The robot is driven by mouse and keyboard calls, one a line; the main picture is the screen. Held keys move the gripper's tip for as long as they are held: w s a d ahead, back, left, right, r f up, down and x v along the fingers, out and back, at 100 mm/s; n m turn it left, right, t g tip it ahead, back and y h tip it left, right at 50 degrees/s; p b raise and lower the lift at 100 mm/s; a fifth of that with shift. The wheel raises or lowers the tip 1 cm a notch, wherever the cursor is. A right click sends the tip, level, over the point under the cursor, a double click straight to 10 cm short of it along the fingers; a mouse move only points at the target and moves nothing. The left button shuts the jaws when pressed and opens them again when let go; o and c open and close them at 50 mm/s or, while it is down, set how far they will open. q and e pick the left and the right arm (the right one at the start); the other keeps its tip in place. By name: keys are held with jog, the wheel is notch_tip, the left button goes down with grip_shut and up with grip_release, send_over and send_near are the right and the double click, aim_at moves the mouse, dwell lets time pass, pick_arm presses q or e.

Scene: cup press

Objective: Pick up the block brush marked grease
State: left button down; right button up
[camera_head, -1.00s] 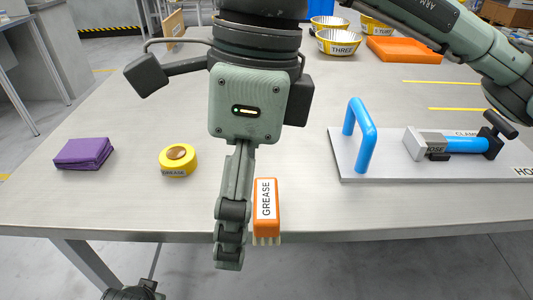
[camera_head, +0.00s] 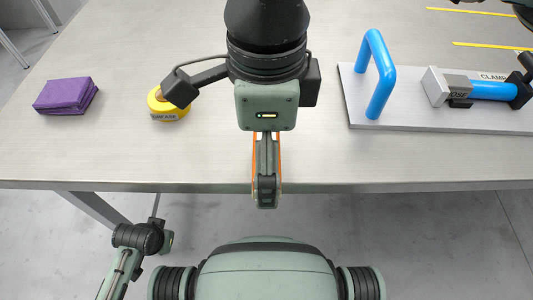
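The orange block brush (camera_head: 280,160) is at the table's front edge. Only thin orange strips show on either side of my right gripper's finger; its label and bristles are hidden. My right gripper (camera_head: 266,190) comes down from above, directly in front of the brush and lined up with it. I see its fingers end-on, one behind the other, so their opening and any contact with the brush are hidden. Part of my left arm shows at the lower left, below the table, but its gripper does not show.
A grey board (camera_head: 410,117) with a blue handle (camera_head: 381,80) and a clamp (camera_head: 478,90) lies to the right. The front table (camera_head: 400,165) strip is clear.

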jog(key=shift+c, duration=0.6)
jog(key=c, duration=1.1)
jog(key=shift+r, duration=0.55)
notch_tip(320, 180, up, 3)
jog(key=shift+f+b, duration=0.1)
jog(key=shift+b, duration=0.2)
pick_arm(q)
jog(key=shift+w+a+r+b, duration=0.15)
jog(key=shift+r+b, duration=0.4)
jog(key=shift+r, duration=1.4)
pick_arm(e)
jog(key=s+a+r, duration=0.1)
jog(key=a+r, duration=0.6)
jog(key=a, duration=0.4)
jog(key=shift+a, duration=0.3)
